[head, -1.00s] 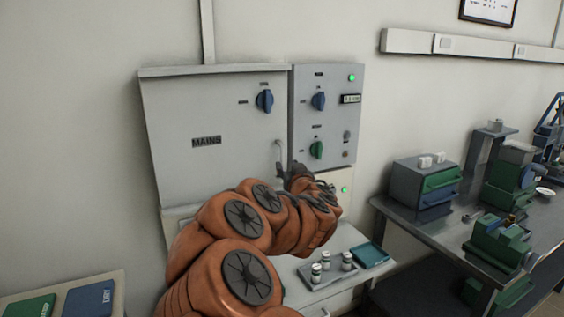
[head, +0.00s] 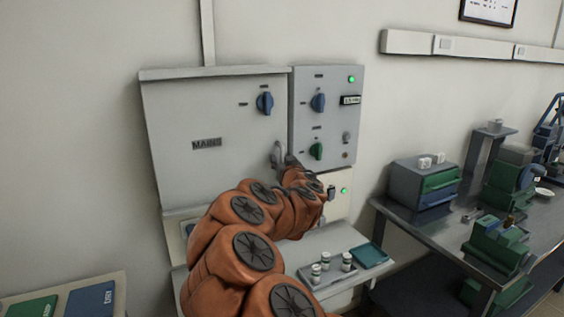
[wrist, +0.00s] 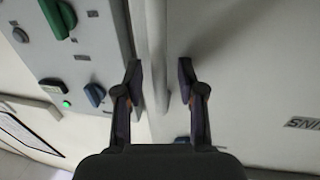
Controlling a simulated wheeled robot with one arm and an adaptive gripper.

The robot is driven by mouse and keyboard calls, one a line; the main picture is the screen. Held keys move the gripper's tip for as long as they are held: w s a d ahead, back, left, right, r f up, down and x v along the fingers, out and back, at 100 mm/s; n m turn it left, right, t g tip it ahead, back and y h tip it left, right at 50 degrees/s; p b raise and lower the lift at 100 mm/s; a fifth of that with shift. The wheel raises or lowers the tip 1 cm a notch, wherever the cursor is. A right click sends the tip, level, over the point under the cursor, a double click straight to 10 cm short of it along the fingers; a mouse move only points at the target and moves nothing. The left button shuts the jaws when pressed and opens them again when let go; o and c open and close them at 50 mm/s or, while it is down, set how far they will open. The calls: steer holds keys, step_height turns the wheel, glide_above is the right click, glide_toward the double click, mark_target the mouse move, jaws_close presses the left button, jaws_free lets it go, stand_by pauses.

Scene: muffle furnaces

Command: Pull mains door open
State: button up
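The mains door (head: 200,120) is the large grey panel marked MAINS on the wall, and it looks shut. Its pale upright handle (head: 278,155) is at the right edge, partly hidden by my gripper (head: 285,160). In the wrist view the two dark fingers of my gripper (wrist: 160,75) are spread apart. The door (wrist: 260,75) fills the right of that view. A blue rotary switch (head: 265,101) is on the door's upper right.
A control panel (head: 338,120) with blue and green knobs stands right beside the door. Below is a shelf with a tray of small jars (head: 328,274) and a teal book (head: 369,255). A bench (head: 400,215) with equipment stands at right.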

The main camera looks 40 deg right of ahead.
steer(key=shift+c, duration=0.2)
jaws_close()
stand_by(0.4)
